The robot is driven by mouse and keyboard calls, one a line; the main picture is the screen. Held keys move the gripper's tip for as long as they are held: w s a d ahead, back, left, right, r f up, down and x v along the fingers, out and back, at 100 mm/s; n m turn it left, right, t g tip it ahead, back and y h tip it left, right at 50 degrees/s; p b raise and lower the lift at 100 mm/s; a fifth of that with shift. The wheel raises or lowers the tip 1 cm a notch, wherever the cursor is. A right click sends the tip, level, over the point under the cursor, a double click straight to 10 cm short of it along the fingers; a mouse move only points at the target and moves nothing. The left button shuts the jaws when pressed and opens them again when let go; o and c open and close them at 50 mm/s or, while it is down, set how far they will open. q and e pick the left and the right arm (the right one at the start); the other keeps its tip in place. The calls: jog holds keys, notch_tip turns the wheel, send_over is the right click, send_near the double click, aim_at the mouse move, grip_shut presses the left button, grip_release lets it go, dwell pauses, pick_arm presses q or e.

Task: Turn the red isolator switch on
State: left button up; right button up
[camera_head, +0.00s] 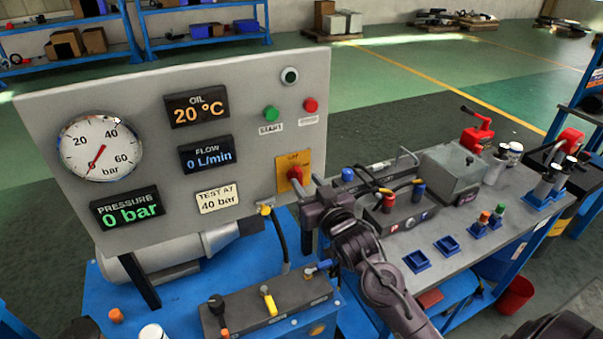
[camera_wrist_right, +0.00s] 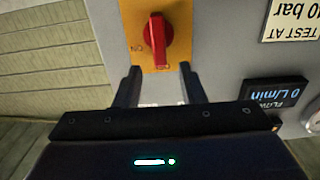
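The red isolator switch (camera_head: 295,175) sits on a yellow plate (camera_head: 281,166) at the lower right of the grey panel. "OFF" shows at the plate's top in the head view. In the upside-down right wrist view, the red handle (camera_wrist_right: 155,40) stands nearly upright, across from the small side label at its left. My right gripper (camera_head: 304,190) is close to the panel by the switch. In the wrist view its two fingers (camera_wrist_right: 162,75) are spread apart and empty, with the handle beyond their tips, roughly between them. My left gripper is not in view.
The panel (camera_head: 240,75) carries a gauge (camera_head: 100,148) near zero, displays reading 20 °C, 0 L/min and 0 bar, and green (camera_head: 271,114) and red (camera_head: 311,104) buttons above the switch. A grey workbench (camera_head: 480,215) with tools and blue holders stands right of my right arm.

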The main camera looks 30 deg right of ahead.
aim_at(300, 175)
jog(key=shift+w+d+p, duration=0.1)
jog(key=shift+w+p, duration=0.25)
jog(key=shift+w, duration=1.55)
grip_shut()
